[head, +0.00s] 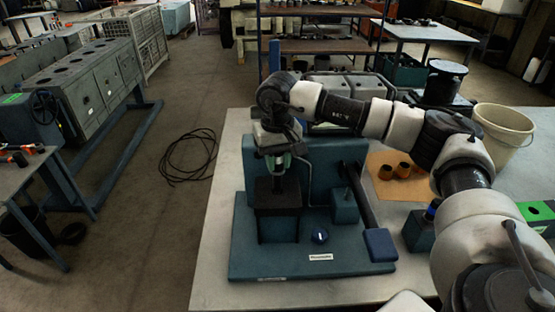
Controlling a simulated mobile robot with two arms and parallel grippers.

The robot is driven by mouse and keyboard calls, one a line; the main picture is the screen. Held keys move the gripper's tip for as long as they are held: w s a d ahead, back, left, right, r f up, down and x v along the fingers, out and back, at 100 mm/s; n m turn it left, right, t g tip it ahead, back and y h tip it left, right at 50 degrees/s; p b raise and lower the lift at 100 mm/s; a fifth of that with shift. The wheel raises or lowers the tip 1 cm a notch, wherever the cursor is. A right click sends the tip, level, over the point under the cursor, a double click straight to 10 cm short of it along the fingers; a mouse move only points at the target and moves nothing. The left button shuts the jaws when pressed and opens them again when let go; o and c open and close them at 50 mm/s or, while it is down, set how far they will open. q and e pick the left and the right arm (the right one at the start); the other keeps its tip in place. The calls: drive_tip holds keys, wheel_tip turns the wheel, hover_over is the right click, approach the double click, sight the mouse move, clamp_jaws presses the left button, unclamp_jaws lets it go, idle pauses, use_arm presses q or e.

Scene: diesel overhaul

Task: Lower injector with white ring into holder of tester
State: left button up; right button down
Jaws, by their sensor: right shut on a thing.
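The teal tester (330,262) stands on the light table. Its dark block-shaped holder (278,196) is at the left of the base, in front of the upright back plate. My right gripper (277,160) points down directly above the holder. It is shut on the injector (278,183), whose small dark body shows between the fingers and the holder top. The white ring cannot be made out. I cannot tell whether the injector's lower end is inside the holder or just above it. My left gripper is not in view.
A lever with a blue pad (380,245) lies at the tester's right. Brown cups (403,170) on a tan sheet, a white bucket (498,135) and a green-topped box (537,212) are further right. A black cable (188,157) lies on the floor at left.

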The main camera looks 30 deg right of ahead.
sight(277, 179)
drive_tip(key=shift+f, duration=0.1)
drive_tip(key=shift+f+b, duration=1.45)
drive_tip(key=shift+f, duration=0.3)
drive_tip(key=shift+f+b, duration=1.15)
drive_tip(key=shift+f, duration=0.1)
idle(0.3)
drive_tip(key=shift+c, duration=2.3)
unclamp_jaws()
